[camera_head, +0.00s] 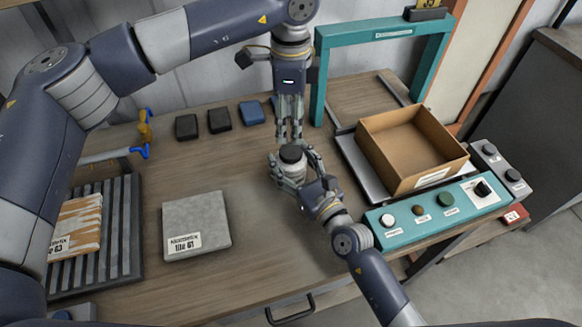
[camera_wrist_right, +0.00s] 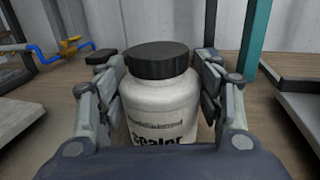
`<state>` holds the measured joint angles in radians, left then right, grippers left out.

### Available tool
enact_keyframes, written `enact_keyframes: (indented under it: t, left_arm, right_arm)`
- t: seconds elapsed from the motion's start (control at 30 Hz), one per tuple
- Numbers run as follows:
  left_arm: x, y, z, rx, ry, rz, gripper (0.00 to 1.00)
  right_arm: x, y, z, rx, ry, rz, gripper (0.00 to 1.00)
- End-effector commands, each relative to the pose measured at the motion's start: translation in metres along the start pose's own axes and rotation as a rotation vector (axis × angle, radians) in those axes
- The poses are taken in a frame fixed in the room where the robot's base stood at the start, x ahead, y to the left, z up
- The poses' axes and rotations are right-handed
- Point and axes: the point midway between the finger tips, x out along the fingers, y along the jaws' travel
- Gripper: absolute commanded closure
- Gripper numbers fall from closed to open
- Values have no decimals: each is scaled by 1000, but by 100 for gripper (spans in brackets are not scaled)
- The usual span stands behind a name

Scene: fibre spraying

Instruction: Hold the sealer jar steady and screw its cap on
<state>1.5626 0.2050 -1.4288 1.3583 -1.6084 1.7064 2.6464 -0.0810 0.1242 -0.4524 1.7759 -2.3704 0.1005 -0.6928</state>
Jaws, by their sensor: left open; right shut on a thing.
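The sealer jar (camera_wrist_right: 160,105) is white with a printed label and stands upright; it also shows in the head view (camera_head: 291,168). Its black cap (camera_wrist_right: 158,59) sits on top of the jar and looks level; it also shows in the head view (camera_head: 291,154). I cannot tell how tightly the cap is on. My right gripper (camera_head: 291,170) is shut on the jar, with fingers on both sides of its body. My left gripper (camera_head: 290,137) points down just above and behind the cap, open, with nothing visible between its fingers.
A teal control panel (camera_head: 436,212) lies at the front right. A grey slab (camera_head: 196,225) lies left of the jar, beside a ribbed rack (camera_head: 118,235). Dark and blue blocks (camera_head: 252,112) lie behind.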

Motion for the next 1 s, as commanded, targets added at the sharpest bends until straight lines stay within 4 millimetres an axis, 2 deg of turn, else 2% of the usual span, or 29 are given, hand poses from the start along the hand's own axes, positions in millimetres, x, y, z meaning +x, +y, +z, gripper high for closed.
enact_keyframes:
  t: [0.27,0.37,0.73,1.0]
  left_arm:
    - [3,0,0,2,0,1,41]
    - [11,0,0,3,0,1,41]
    - [66,1,0,3,0,3,41]
    - [80,0,0,4,0,1,41]
  right_arm:
    - [0,0,0,-1,1,0,100]
    - [0,0,0,-1,1,0,100]
    - [0,0,0,-1,0,0,100]
    - [0,0,0,-1,0,0,100]
